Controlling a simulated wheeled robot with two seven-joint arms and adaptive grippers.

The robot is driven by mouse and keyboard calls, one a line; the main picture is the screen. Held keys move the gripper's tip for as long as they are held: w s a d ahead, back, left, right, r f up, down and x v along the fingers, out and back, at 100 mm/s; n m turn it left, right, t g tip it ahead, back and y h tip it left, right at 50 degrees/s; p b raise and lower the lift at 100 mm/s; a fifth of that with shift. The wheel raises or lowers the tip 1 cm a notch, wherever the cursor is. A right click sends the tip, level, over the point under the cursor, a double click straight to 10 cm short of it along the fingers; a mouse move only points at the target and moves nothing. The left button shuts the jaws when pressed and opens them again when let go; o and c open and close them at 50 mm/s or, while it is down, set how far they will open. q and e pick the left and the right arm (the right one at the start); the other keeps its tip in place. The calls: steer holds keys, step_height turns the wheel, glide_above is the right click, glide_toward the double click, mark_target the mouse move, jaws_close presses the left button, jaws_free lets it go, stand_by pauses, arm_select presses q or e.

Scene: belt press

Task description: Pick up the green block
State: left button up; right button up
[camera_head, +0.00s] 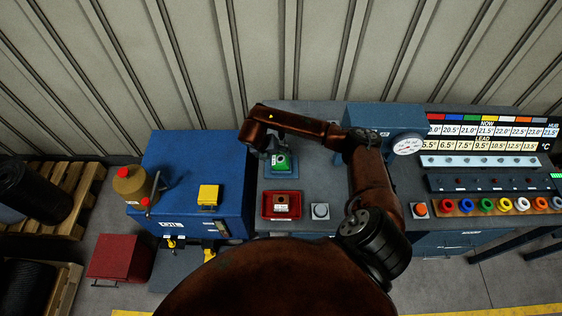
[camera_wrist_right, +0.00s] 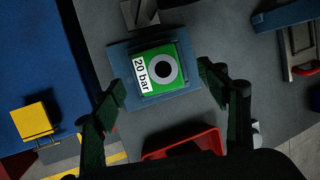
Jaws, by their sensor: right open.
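The green block (camera_head: 281,163) sits in a blue fixture (camera_head: 283,176) on the grey bench. In the right wrist view the green block (camera_wrist_right: 181,52) shows a "20 bar" label and a dark round centre with a pale ring. My right gripper (camera_head: 268,144) is above it, pointing down from the far side. In the wrist view its two fingers (camera_wrist_right: 161,80) are spread wide, one on each side of the block and apart from it. Nothing is between the fingers' pads. My left gripper does not show.
A red tray (camera_head: 281,218) holding a small block lies just in front of the fixture. A blue cabinet (camera_head: 190,150) with a yellow block (camera_head: 208,195) stands left. A gauge housing (camera_head: 385,118) is at right, with a grey button (camera_head: 320,211) nearer.

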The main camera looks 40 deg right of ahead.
mark_target(279, 159)
steer(key=p+x, duration=0.1)
steer(key=x, duration=0.3)
steer(key=shift+a+f, duration=0.1)
steer(key=shift+f, duration=0.05)
steer(key=shift+c, duration=0.3)
jaws_close()
stand_by(0.4)
